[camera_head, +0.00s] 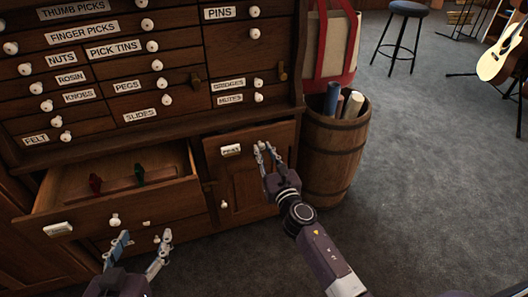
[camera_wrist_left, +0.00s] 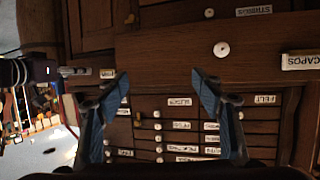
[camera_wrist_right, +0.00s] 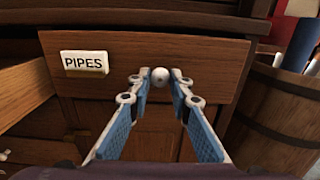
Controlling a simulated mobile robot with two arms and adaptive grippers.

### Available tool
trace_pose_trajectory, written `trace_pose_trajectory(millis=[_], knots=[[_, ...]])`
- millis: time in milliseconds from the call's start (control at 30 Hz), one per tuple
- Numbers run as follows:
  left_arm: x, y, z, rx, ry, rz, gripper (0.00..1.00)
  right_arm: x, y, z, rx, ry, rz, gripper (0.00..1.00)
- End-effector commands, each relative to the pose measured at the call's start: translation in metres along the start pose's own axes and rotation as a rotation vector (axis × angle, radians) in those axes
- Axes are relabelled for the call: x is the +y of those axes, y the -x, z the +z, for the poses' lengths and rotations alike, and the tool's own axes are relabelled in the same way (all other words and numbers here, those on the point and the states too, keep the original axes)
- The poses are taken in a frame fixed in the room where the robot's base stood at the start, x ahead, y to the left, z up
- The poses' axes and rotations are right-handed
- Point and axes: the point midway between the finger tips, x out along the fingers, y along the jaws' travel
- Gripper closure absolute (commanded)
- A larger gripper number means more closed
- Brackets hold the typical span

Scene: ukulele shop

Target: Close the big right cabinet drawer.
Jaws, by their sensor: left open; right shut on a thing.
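The big right drawer (camera_head: 222,160), labelled PIPES, is in the lower cabinet, left of the barrel. Its wooden front (camera_wrist_right: 120,85) fills the upper part of the right wrist view. The front looks almost in line with the cabinet; a small gap cannot be ruled out. My right gripper (camera_head: 266,150) is shut on the drawer's round white knob (camera_wrist_right: 160,76), with the fingertips on either side of it. My left gripper (camera_head: 142,240) is open and empty, in front of the lower left drawers. Its spread fingers also show in the left wrist view (camera_wrist_left: 158,80).
The big left drawer (camera_head: 150,196) is pulled out, with a red item (camera_head: 95,182) and a green item (camera_head: 140,172) inside. A wooden barrel (camera_head: 328,160) holding rolls stands close right of the cabinet. Carpet (camera_head: 430,180) is clear farther right.

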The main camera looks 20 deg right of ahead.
Motion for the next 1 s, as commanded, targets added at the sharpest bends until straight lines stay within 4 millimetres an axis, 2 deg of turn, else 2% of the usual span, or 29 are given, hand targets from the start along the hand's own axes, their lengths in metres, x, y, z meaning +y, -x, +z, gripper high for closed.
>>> trace_pose_trajectory(millis=[233, 500, 600, 867, 900, 1000], knots=[[0.0, -0.001, 0.001, 0.003, 0.0, 0.001, 0.39, 0.0, -0.004, -0.001, 0.0, 0.0, 0.0, 1.0], [0.006, -0.002, -0.042, 0.19, 0.001, 0.012, 0.39, 0.001, -0.035, -0.001, -0.001, -0.001, 0.001, 1.0], [0.006, -0.001, -0.048, 0.216, 0.001, 0.014, 0.39, 0.0, -0.04, 0.0, -0.001, -0.001, 0.001, 1.0], [0.006, -0.001, -0.049, 0.219, 0.001, 0.013, 0.39, 0.0, -0.041, 0.002, -0.003, 0.0, 0.0, 1.0], [0.006, -0.001, -0.049, 0.218, 0.001, 0.013, 0.39, 0.0, -0.041, 0.002, -0.003, 0.0, 0.0, 0.77], [0.006, -0.001, -0.049, 0.218, 0.001, 0.013, 0.39, 0.0, -0.04, 0.002, -0.003, 0.0, -0.001, 0.66]])
